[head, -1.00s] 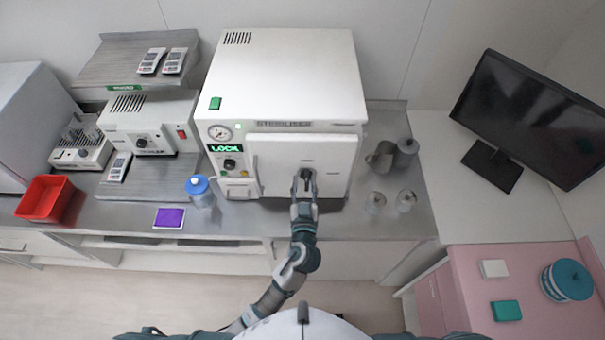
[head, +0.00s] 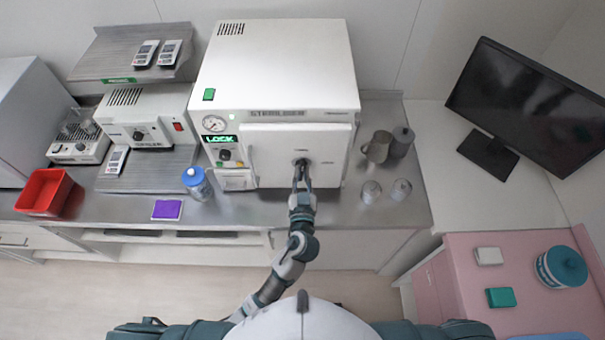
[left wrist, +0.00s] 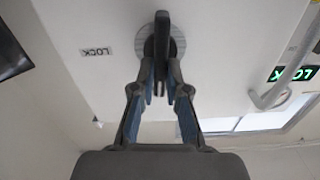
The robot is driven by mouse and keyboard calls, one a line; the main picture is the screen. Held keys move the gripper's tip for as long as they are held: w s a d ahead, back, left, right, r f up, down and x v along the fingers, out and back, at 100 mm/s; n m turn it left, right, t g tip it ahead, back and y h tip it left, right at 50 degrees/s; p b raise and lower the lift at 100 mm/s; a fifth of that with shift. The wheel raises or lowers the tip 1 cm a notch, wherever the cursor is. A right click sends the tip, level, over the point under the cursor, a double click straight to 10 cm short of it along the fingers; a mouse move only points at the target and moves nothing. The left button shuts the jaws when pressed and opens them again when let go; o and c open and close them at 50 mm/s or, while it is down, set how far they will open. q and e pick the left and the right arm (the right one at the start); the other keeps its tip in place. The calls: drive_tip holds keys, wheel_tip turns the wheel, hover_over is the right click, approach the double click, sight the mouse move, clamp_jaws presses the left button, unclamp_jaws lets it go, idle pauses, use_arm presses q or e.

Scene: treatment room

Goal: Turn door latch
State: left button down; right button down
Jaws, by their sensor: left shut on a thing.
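The white steriliser (head: 276,70) stands on the steel counter with its front door (head: 275,150) closed and a lit green LOCK sign (head: 221,139) left of it. The dark door latch (left wrist: 161,45) sits on a round grey disc in the door, and a LOCK label shows beside it in the left wrist view. My left gripper (left wrist: 160,85) is shut on the latch, one finger on each side. In the head view the gripper (head: 301,172) covers most of the latch. My right gripper is not in view.
A blue-lidded jar (head: 196,183) and a purple pad (head: 167,209) are left of my arm. Metal jugs (head: 377,147) and small glass jars (head: 401,189) stand right of the steriliser. A red bin (head: 43,191) is far left. A monitor (head: 527,105) is at right.

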use_arm(q)
drive_tip(key=m, duration=0.3)
drive_tip(key=shift+d, duration=0.15)
drive_tip(key=shift+d+f+m+p, duration=0.2)
drive_tip(key=shift+m+p, duration=0.65)
drive_tip(key=shift+m, duration=1.5)
drive_tip(key=shift+d+f+m+p, duration=0.1)
drive_tip(key=shift+f+m+p, duration=0.2)
drive_tip(key=shift+m+p, duration=1.3)
drive_tip(key=shift+d+f+m+p, duration=0.15)
drive_tip(key=shift+f+m, duration=0.1)
drive_tip(key=shift+m, duration=2.8)
drive_tip(key=shift+f, duration=0.1)
drive_tip(key=c, duration=1.2)
unclamp_jaws()
drive_tip(key=shift+d, duration=0.1)
